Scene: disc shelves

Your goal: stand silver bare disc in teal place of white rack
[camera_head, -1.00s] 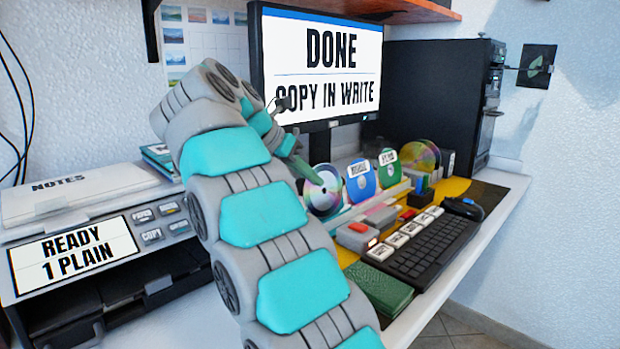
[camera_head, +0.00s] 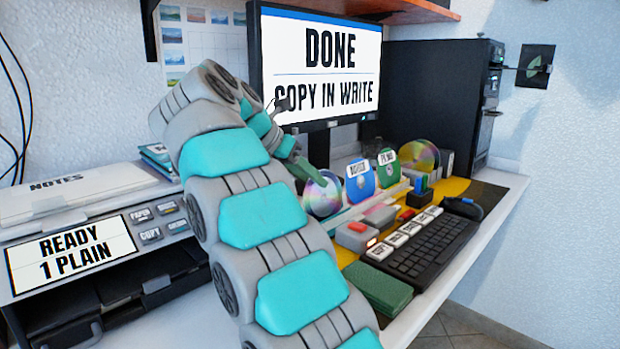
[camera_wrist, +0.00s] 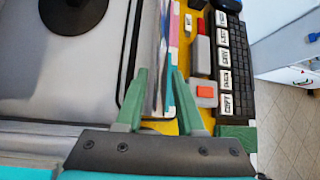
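The silver bare disc (camera_head: 324,198) stands upright at the left end of the white rack (camera_head: 352,213) in the head view, with a rainbow sheen. In the wrist view its thin edge (camera_wrist: 156,90) shows between my green fingers. My gripper (camera_wrist: 158,72) has its fingers apart, with a gap beside the disc. In the head view one green finger shows just left of the disc, and my arm hides the rest of the gripper.
A blue labelled disc (camera_head: 361,184), a green labelled disc (camera_head: 389,172) and a shiny disc (camera_head: 419,156) stand further right. A keyboard (camera_head: 430,247), a grey box with a red button (camera_head: 355,237) and a green block (camera_head: 378,289) lie in front. The monitor (camera_head: 318,60) stands behind.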

